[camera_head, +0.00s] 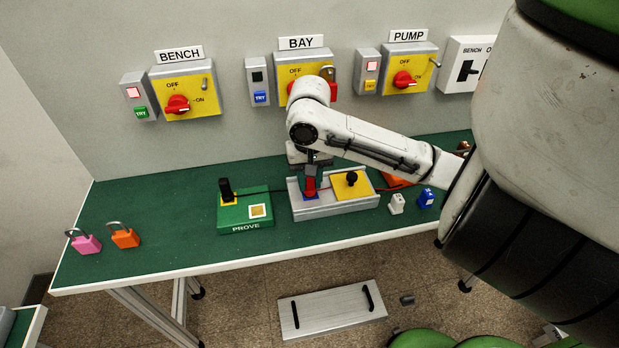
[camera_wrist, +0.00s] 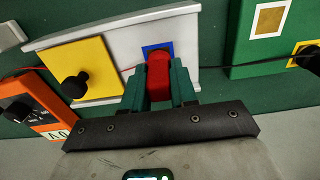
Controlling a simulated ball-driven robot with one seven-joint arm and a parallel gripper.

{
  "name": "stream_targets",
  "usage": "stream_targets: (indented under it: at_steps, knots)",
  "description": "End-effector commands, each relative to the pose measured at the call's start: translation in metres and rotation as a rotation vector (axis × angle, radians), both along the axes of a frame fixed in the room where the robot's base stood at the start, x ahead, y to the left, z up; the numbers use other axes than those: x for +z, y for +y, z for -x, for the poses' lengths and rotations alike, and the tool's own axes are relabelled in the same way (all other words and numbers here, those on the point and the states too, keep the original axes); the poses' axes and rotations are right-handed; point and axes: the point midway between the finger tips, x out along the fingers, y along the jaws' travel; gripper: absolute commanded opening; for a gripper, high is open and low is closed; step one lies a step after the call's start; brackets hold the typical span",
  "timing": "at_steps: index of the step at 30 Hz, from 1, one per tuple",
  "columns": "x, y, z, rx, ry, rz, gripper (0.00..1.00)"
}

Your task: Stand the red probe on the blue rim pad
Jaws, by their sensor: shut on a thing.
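The red probe (camera_head: 311,185) is held between the fingers of my gripper (camera_head: 310,172) above the grey tray (camera_head: 335,208). In the wrist view the red probe (camera_wrist: 158,76) sits between the two green fingers of my gripper (camera_wrist: 160,88), which is shut on it. The blue rim pad (camera_wrist: 150,48) shows as a blue frame just beyond the probe, on the light grey tray (camera_wrist: 215,20). The probe covers part of the pad, and I cannot tell whether its lower end touches it. The probe looks roughly upright in the head view.
A yellow plate with a black knob (camera_head: 351,184) is on the tray's right half. The green PROVE box (camera_head: 246,212) with a black probe (camera_head: 226,190) stands left. An orange meter (camera_wrist: 38,108) lies beside the tray. Pink (camera_head: 86,243) and orange padlocks (camera_head: 124,237) stand far left.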

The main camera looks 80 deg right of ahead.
Motion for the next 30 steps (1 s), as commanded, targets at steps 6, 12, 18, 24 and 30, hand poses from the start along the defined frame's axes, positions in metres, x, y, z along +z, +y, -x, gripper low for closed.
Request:
stream_targets:
  at_steps: [6,12,18,24,30]
  knots:
    - [0.0,0.0,0.0,0.0,0.0,0.0,0.41]
    - [0.0,0.0,0.0,0.0,0.0,0.0,0.57]
    - [0.0,0.0,0.0,0.0,0.0,0.0,0.57]
    - [0.017,0.0,-0.001,0.002,-0.003,0.002,0.57]
    - [0.057,-0.001,0.0,0.003,-0.002,0.004,0.57]
